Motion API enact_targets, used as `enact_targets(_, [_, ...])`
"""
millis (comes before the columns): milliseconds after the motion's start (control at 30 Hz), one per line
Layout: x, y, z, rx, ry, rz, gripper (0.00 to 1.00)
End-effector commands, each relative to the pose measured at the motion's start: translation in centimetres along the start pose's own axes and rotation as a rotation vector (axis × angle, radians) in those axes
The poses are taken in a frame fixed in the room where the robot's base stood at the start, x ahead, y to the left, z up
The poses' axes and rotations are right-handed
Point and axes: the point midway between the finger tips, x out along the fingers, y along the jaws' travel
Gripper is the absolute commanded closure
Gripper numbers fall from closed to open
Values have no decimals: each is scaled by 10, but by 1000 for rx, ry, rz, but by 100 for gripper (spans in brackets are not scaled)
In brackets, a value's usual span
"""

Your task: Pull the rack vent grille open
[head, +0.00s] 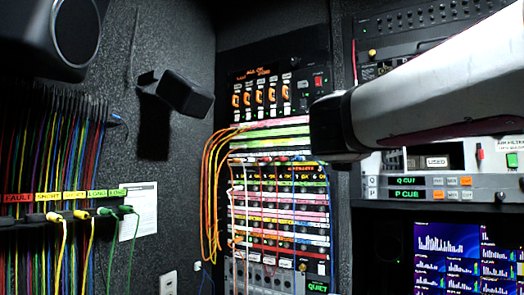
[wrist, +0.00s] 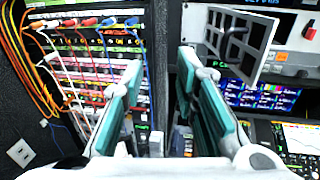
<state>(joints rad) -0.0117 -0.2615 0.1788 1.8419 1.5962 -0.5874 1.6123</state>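The rack vent grille (wrist: 243,38) is a pale panel with dark rectangular openings and a dark curved handle (wrist: 235,38), at the upper right of the wrist view. It looks set at an angle to the rack face, but how far it stands out is hard to tell. My gripper (wrist: 160,65) is open and empty, its two teal-padded fingers well apart. The grille and its handle lie to the right of the right finger, with no visible contact. In the head view my arm covers part of the right rack, and I cannot make out the fingers or the grille clearly.
A patch bay (head: 280,210) with orange cables fills the middle rack. Coloured cables (head: 50,160) hang on the left wall, near a black speaker (head: 60,35). Below the right rack's control panels are lit screens (head: 465,255). A wall plate (wrist: 20,152) shows at lower left.

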Motion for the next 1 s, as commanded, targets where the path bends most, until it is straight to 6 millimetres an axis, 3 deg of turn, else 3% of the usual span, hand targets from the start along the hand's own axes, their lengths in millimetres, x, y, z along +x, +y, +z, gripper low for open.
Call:
enact_targets(267, [-12, 0, 1, 1, -2, 1, 72])
enact_targets(700, [-95, 0, 0, 0, -2, 2, 72])
enact_targets(1000, [-119, 0, 0, 0, 0, 0, 72])
